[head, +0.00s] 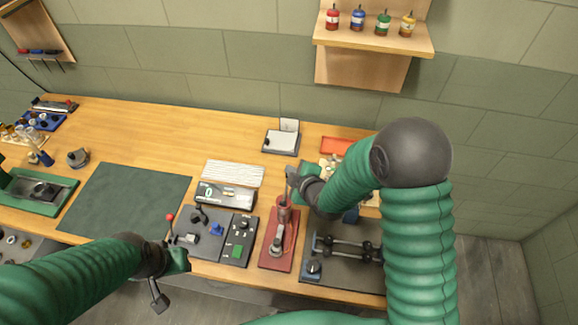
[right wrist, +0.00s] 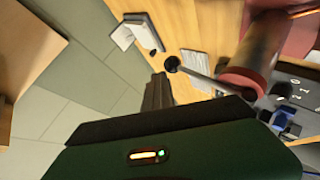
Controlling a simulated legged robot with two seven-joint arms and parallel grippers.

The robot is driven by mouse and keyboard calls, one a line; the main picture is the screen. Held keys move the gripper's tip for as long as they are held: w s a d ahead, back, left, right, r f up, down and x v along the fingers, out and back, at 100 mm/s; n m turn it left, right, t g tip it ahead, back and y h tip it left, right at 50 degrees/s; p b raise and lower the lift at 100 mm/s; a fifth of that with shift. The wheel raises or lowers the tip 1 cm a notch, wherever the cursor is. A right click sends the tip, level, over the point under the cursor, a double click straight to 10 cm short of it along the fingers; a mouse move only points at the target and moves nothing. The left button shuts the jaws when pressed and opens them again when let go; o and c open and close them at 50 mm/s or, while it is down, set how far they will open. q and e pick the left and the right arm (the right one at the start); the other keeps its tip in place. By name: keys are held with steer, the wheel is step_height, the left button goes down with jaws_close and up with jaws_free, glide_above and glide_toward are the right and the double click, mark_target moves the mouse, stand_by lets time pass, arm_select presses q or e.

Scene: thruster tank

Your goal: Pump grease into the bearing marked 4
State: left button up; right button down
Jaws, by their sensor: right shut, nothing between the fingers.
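A red base plate (head: 273,262) on the bench carries a grease pump with an upright red-brown cylinder (head: 283,214). In the right wrist view the red cylinder (right wrist: 250,70) has a grey lever with a black ball knob (right wrist: 171,64). My right gripper (head: 291,176) is shut and empty above the pump; in the wrist view its fingers (right wrist: 158,92) are close to the knob, and I cannot tell if they touch. A dark plate to the right carries a horizontal shaft (head: 345,245) with dark fittings, partly behind my right arm. I cannot read a 4. My left gripper (head: 168,280) hangs at the front edge.
A dark control panel (head: 240,250) with a green button and a red-knobbed lever (head: 170,218) stand left of the pump. A meter box (head: 225,196) is behind. A dark green mat (head: 125,198) lies clear at left. A shelf (head: 370,35) holds small bottles.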

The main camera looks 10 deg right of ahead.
steer(key=shift+s+a+r+p, duration=0.1)
steer(key=shift+s+r+p, duration=0.1)
steer(key=shift+r+p, duration=0.5)
steer(key=shift+s+a+r+p, duration=0.1)
steer(key=shift+s+r+p, duration=0.2)
steer(key=shift+r, duration=0.6)
steer(key=shift+s+a+r+p, duration=0.1)
steer(key=shift+s+r+p, duration=0.05)
steer(key=shift+r+p, duration=0.55)
steer(key=shift+r, duration=0.2)
steer(key=r+p, duration=0.1)
steer(key=r, duration=0.1)
steer(key=s+r+p, duration=0.1)
steer(key=r+p, duration=0.1)
steer(key=shift+s+a+r, duration=0.1)
steer(key=shift+a+r, duration=0.1)
steer(key=shift+r, duration=0.15)
steer(key=s+d+f+m+g+b, duration=0.2)
steer(key=s+m+g, duration=0.1)
steer(key=s, duration=0.4)
steer(key=s+d+f+m+g+h+b, duration=0.1)
steer(key=s+d+f+m+g+b, duration=0.1)
steer(key=s+m, duration=0.4)
steer(key=s+d+f+m+g+h+b, duration=0.1)
steer(key=s+d+f+m+g+b, duration=0.2)
steer(key=s, duration=0.5)
steer(key=shift+d+m+g, duration=0.4)
steer(key=shift+m, duration=0.4)
